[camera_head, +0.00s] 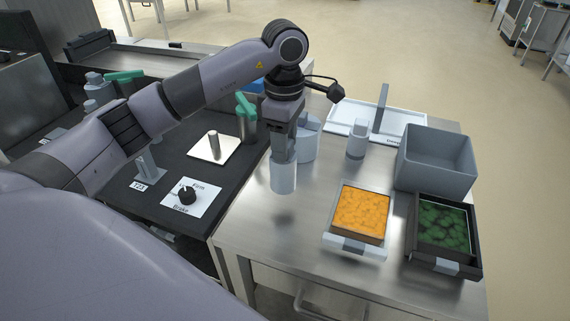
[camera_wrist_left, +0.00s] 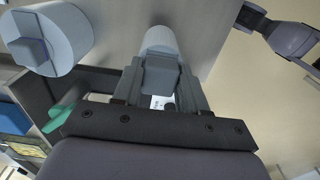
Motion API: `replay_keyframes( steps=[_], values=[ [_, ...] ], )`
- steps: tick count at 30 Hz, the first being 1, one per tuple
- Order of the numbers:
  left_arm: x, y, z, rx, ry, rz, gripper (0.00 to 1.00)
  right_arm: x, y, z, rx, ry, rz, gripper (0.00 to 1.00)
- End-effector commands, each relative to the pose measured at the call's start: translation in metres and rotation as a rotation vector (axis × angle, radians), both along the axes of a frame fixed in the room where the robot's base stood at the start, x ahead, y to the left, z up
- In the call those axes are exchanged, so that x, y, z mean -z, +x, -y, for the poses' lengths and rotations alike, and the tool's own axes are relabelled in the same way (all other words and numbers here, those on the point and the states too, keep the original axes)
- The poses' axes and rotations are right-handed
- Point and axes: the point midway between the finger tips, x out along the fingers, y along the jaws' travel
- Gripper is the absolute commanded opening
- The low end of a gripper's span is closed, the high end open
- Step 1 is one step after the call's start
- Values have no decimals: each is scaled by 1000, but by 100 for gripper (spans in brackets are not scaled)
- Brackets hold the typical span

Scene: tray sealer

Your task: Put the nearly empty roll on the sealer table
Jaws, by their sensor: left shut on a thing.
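The roll in my left gripper is a small, slim pale grey cylinder (camera_head: 284,179). My left gripper (camera_head: 283,158) is shut on its upper end and holds it upright, over the steel table (camera_head: 260,232). I cannot tell whether its base touches the tabletop. In the left wrist view the roll (camera_wrist_left: 160,40) shows beyond the fingers. A wider pale roll (camera_head: 305,146) stands just behind the gripper, partly hidden by it; it also shows in the left wrist view (camera_wrist_left: 62,35). Part of my right arm shows at the top right of the left wrist view; its fingers are not clear.
Left of the table is a dark machine top with a metal peg on a pale plate (camera_head: 213,146), a brake knob (camera_head: 187,194) and green handles. On the right stand a grey bin (camera_head: 437,160), an orange-filled tray (camera_head: 361,213) and a green-filled tray (camera_head: 443,224). The table's front left is clear.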

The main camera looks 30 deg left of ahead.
Motion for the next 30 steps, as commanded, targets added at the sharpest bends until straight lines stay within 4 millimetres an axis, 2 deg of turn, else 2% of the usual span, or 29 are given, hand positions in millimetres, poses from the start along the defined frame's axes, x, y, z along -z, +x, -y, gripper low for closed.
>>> replay_keyframes(
  steps=[8, 15, 26, 27, 29, 30],
  values=[
    [23, 0, 0, 1, 0, -1, 0, 1, 1, 2, -3, -7, 2, 43],
    [55, 0, 0, 1, 0, 1, 0, 2, 2, 4, -1, -8, 3, 43],
    [59, 0, 0, 1, -1, 2, 0, 5, 2, 4, 0, -8, 2, 43],
    [58, 0, 0, 1, -1, 2, 52, 4, 2, 4, 0, -8, 1, 43],
    [58, 0, 0, 1, -1, 2, 67, 4, 2, 4, 1, -7, -1, 43],
    [58, 0, 0, 1, -1, 2, 67, 4, 2, 4, 1, -7, -1, 43]
  ],
)
